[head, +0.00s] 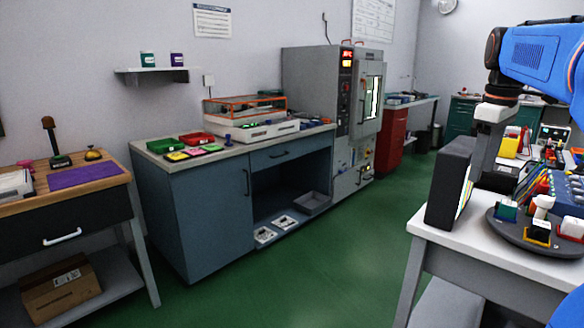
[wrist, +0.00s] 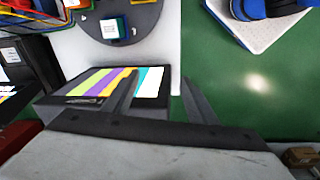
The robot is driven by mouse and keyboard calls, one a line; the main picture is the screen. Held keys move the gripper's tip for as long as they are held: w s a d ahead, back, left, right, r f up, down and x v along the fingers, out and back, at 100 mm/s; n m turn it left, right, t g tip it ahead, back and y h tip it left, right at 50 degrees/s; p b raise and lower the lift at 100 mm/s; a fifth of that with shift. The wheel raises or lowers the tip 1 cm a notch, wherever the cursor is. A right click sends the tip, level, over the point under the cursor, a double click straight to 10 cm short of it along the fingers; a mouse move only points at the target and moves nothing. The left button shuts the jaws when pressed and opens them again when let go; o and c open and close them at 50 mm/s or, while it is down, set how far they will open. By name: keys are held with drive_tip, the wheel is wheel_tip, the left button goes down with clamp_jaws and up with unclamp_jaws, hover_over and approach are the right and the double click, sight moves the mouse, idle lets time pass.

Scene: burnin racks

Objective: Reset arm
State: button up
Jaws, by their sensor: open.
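My gripper (head: 483,160) hangs from my blue arm at the right of the head view, over the white table. In the wrist view, my gripper (wrist: 160,78) has its two dark fingers spread apart, with nothing between them. A dark box-like screen (head: 449,185) stands at the table's left edge, close beside the gripper. Its striped colour face (wrist: 112,82) shows in the wrist view behind the left finger. Whether the finger touches it I cannot tell.
A round grey turntable (head: 515,230) with several small coloured blocks stands on the white table (head: 440,236). A blue-grey workbench (head: 200,205) and a tall grey oven cabinet (head: 310,80) line the wall. The green floor (head: 330,265) between is clear.

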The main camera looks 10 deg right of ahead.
drive_tip(key=s+a+f+m+t, duration=0.1)
drive_tip(key=s+a+f+m, duration=0.2)
drive_tip(key=s+a+f, duration=0.6)
drive_tip(key=s+a+f+m+t, duration=0.2)
drive_tip(key=s+a+f, duration=0.8)
drive_tip(key=f, duration=0.7)
drive_tip(key=a, duration=0.3)
drive_tip(key=shift+a+m+t+y, duration=0.2)
drive_tip(key=shift+m+t+y, duration=0.1)
drive_tip(key=shift+m, duration=0.1)
